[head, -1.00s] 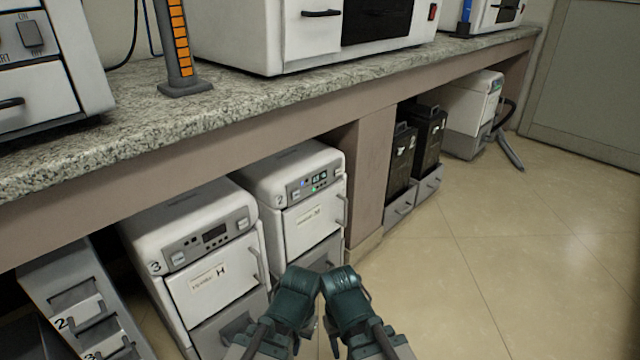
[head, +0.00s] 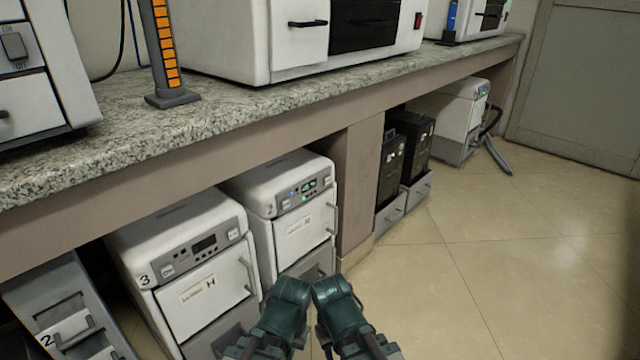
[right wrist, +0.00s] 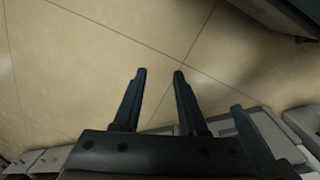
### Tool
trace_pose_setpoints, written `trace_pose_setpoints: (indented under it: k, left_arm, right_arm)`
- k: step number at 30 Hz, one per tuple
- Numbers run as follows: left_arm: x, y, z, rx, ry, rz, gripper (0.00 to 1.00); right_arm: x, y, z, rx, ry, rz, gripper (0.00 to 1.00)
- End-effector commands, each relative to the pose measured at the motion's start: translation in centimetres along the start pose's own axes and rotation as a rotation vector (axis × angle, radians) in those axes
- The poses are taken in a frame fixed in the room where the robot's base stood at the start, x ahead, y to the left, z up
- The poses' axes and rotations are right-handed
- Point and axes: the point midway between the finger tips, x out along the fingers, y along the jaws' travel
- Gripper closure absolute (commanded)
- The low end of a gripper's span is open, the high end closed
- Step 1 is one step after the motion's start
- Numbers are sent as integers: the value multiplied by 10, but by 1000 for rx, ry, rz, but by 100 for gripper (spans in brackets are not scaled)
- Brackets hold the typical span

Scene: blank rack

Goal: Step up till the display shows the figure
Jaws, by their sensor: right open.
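A white unit with a lit display (head: 309,184) stands under the counter; small blue and green lights show beside the display, and its figures are too small to read. Left of it, a white unit marked 3 (head: 178,245) has a dark display (head: 204,244). My two arms come in at the bottom centre of the head view, and their gripper tips are hidden there. In the right wrist view my right gripper (right wrist: 158,75) is open and empty above the tiled floor. My left gripper cannot be made out.
A granite counter (head: 240,118) runs above the units, with large white machines (head: 290,40) and an orange-marked post (head: 163,50) on it. Black canisters (head: 405,150) and another white unit (head: 462,108) stand further right. The tiled floor (head: 480,240) at right is clear.

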Motion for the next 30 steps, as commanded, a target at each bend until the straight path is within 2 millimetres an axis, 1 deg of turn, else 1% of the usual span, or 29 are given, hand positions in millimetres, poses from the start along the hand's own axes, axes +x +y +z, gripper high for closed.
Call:
trace_pose_setpoints:
  k: [1,6,30]
  left_arm:
    - [0,0,0,0,0,0,100]
    - [0,0,0,0,0,0,100]
    - [0,0,0,0,0,0,100]
  right_arm:
    - [0,0,0,0,0,0,70]
    - [0,0,0,0,0,0,100]
    - [0,0,0,0,0,0,100]
